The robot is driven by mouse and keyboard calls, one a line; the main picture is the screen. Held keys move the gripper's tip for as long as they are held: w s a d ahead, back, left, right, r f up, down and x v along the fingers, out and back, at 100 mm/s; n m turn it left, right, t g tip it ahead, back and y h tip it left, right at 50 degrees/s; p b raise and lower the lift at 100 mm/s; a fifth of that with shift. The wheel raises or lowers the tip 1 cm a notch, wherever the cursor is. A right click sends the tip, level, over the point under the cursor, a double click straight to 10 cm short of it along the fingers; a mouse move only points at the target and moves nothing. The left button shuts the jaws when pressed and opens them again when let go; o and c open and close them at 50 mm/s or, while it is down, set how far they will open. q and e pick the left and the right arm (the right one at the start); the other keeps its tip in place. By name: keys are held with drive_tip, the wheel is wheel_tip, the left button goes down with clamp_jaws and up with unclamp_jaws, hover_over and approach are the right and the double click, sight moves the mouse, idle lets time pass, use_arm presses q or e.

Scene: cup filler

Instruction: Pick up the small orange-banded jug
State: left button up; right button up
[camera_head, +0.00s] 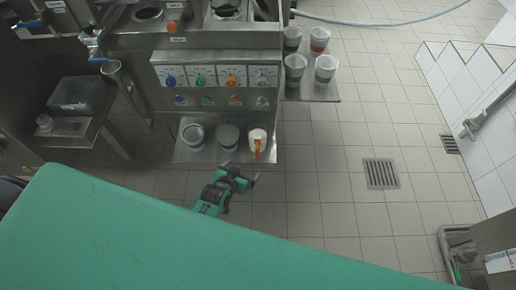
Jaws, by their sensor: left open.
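The small jug (257,136) is white with an orange band or handle down its front. It stands upright at the right end of a low metal shelf (183,155) under the dial panel. My left gripper (240,171) is just in front of the shelf, below and slightly left of the jug. Its fingers are apart and empty, and it does not appear to touch the jug. My right gripper is out of view.
Two grey containers (229,135) (193,134) stand left of the jug on the same shelf. Several banded cups (295,68) stand on a side shelf (318,94) at the upper right. A panel with coloured dials (218,76) is above. Tiled floor is open at right.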

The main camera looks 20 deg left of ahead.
use_arm(q)
drive_tip(key=w+r+t+b, duration=0.2)
drive_tip(key=w+r+b, duration=0.15)
drive_tip(key=r, duration=0.45)
approach(256, 132)
drive_tip(key=r+x, duration=0.1)
drive_tip(key=x, duration=0.8)
drive_tip(key=shift+d+f, duration=0.1)
drive_tip(key=shift+f, duration=0.4)
drive_tip(key=shift+w+f, duration=0.1)
drive_tip(key=shift+w, duration=0.15)
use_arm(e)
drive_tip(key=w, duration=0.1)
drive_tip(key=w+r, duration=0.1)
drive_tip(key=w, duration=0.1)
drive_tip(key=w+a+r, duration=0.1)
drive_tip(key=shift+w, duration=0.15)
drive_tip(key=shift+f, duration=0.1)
use_arm(q)
drive_tip(key=c, duration=1)
drive_tip(key=shift+t, duration=0.3)
drive_tip(key=c, duration=0.7)
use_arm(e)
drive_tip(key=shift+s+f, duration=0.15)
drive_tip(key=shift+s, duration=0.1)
